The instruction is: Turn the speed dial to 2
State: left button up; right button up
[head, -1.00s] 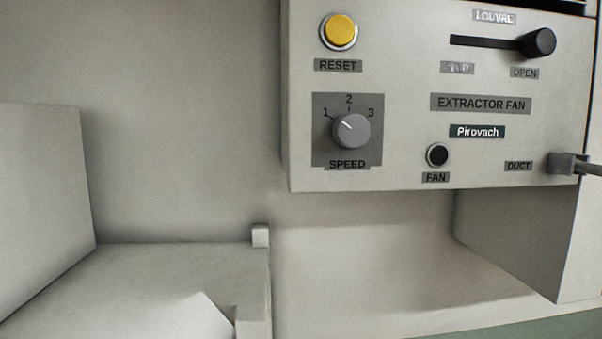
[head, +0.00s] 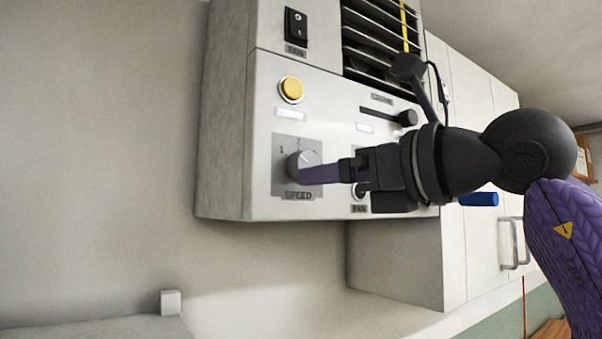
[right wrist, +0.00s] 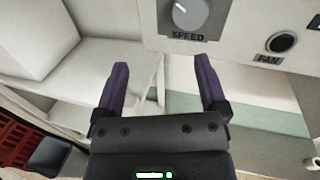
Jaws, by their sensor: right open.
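The speed dial (head: 298,160) is a grey round knob on a dark square plate marked SPEED, low on the left of the extractor fan panel. In the right wrist view the dial (right wrist: 189,14) shows at the top edge, its white line slanting up and left; the numbers are out of frame there. My right gripper (head: 308,174) comes in from the right, its purple fingers overlapping the dial's lower right. In the wrist view its fingers (right wrist: 162,66) are spread and empty, with the dial beyond the tips. Contact cannot be told. My left gripper is not in view.
The panel also bears a yellow reset button (head: 292,89), a black louvre slider knob (head: 407,118), a black rocker switch (head: 296,26) and a round fan button (right wrist: 281,42). Louvre slats (head: 375,45) are above. A pale ledge block (head: 171,302) stands lower left.

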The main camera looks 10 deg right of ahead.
aim_at(310, 163)
notch_tip(310, 163, up, 2)
jog(key=s+d+r+m+t+h, duration=0.1)
jog(key=s+d+t+h, duration=0.1)
jog(key=d+h, duration=0.1)
jog(key=p+x, duration=0.4)
jog(key=x, duration=0.5)
jog(key=shift+a+f, duration=0.15)
jog(key=shift+f, duration=0.05)
jog(key=shift+w+f, duration=0.15)
jog(key=shift+w, duration=0.15)
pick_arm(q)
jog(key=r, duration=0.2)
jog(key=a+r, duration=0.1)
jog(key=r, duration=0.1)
pick_arm(e)
jog(key=shift+m, duration=0.3)
grip_shut()
